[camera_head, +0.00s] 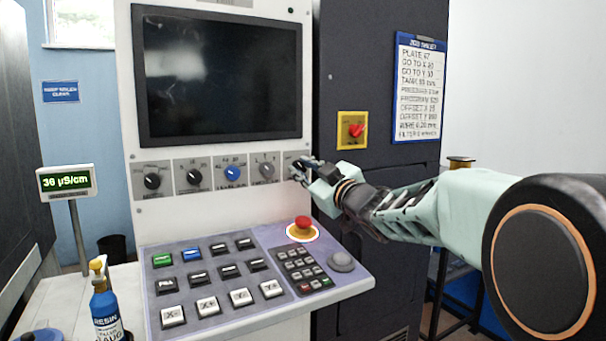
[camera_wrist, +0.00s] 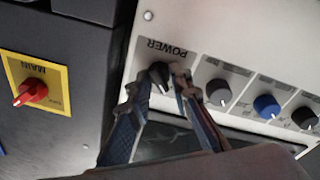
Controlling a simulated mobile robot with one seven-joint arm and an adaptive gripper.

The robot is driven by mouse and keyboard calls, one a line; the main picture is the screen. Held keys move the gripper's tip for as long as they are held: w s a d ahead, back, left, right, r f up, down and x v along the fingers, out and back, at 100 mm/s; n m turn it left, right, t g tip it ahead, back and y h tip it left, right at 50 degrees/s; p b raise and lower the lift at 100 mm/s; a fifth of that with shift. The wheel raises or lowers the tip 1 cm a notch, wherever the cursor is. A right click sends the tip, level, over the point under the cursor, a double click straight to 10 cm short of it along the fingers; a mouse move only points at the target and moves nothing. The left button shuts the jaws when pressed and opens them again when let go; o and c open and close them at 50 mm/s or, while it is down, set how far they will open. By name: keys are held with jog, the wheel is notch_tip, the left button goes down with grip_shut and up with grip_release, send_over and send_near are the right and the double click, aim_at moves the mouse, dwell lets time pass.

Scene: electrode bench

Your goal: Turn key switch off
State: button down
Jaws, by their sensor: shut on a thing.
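The black key switch (camera_wrist: 159,76) sits under the upside-down POWER label in the wrist view, at the end of the row of knobs. My gripper (camera_wrist: 161,84) reaches up to it, one finger on each side, and is shut on it. In the head view my gripper (camera_head: 303,172) is at the right end of the knob strip, just below the screen's lower right corner. There the fingers hide most of the key switch. Its exact turn angle is hard to tell.
A grey knob (camera_head: 266,170), a blue knob (camera_head: 232,173) and black knobs line the strip. A red emergency button (camera_head: 302,223) stands below my gripper on the sloped key panel (camera_head: 230,318). A red main switch (camera_head: 355,130) on a yellow plate is to the right.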

jog(key=shift+n, duration=0.3)
jog(key=c, duration=1.7)
grip_release()
jog(key=shift+c, duration=0.2)
jog(key=v, duration=1.2)
